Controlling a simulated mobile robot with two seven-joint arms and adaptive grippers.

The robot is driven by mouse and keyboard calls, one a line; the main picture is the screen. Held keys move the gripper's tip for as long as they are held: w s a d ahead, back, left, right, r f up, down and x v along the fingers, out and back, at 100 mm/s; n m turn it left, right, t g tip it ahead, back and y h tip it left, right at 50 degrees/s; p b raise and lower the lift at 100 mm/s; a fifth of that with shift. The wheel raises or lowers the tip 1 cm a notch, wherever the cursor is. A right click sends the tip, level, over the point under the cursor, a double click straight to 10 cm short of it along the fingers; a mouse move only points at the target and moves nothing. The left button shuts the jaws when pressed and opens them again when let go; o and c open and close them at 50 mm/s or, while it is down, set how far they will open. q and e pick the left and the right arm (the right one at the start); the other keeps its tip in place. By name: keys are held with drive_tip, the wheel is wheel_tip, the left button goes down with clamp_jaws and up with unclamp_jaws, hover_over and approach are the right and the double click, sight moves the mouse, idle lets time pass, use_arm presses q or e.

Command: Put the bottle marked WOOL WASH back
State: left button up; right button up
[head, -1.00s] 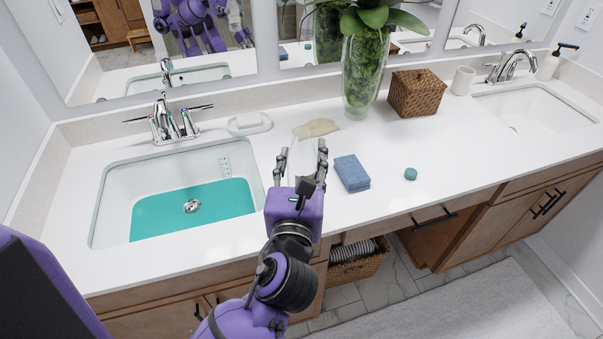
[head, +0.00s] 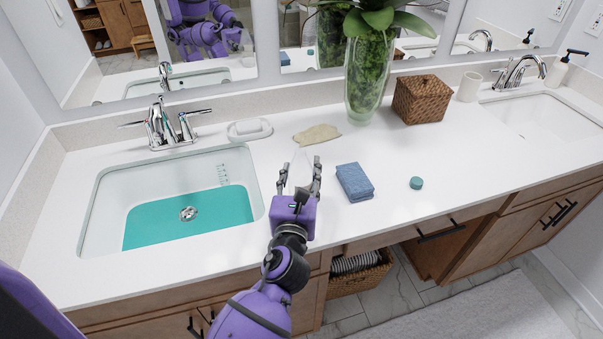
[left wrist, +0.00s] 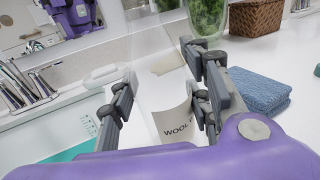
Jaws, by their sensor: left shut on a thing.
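The WOOL WASH bottle is clear with a pale label. In the left wrist view its label (left wrist: 172,124) shows "WOOL"; the rest of the wording is hidden by a finger. In the head view the bottle (head: 301,164) is a faint pale shape between the fingers. My left gripper (head: 300,174) is shut on it, over the counter between the left sink and the blue cloth. I cannot tell whether the bottle's base touches the counter. My right gripper is not in view.
The left sink (head: 100,213) holds teal liquid. Around the gripper are a soap dish (head: 249,131), a tan cloth (head: 317,135), a folded blue cloth (head: 354,182) and a teal cap (head: 416,183). A glass vase (head: 365,85) and a wicker box (head: 421,97) stand behind. The front right counter is clear.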

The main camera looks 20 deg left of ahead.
use_arm(q)
drive_tip(key=shift+r, duration=0.2)
drive_tip(key=shift+w+f, duration=0.1)
drive_tip(key=shift+f, duration=0.2)
drive_tip(key=o, duration=1.3)
drive_tip(key=shift+r, duration=0.1)
drive_tip(key=shift+r, duration=0.1)
drive_tip(key=shift+s, duration=0.25)
drive_tip(key=s, duration=0.3)
drive_tip(key=s+d+b, duration=0.1)
drive_tip(key=s, duration=0.3)
drive_tip(key=s+d, duration=0.1)
drive_tip(key=s, duration=0.2)
drive_tip(key=shift+s+b, duration=0.3)
drive_tip(key=shift+b, duration=0.1)
drive_tip(key=shift+s+d, duration=0.1)
drive_tip(key=shift+s, duration=0.3)
drive_tip(key=shift+r, duration=0.1)
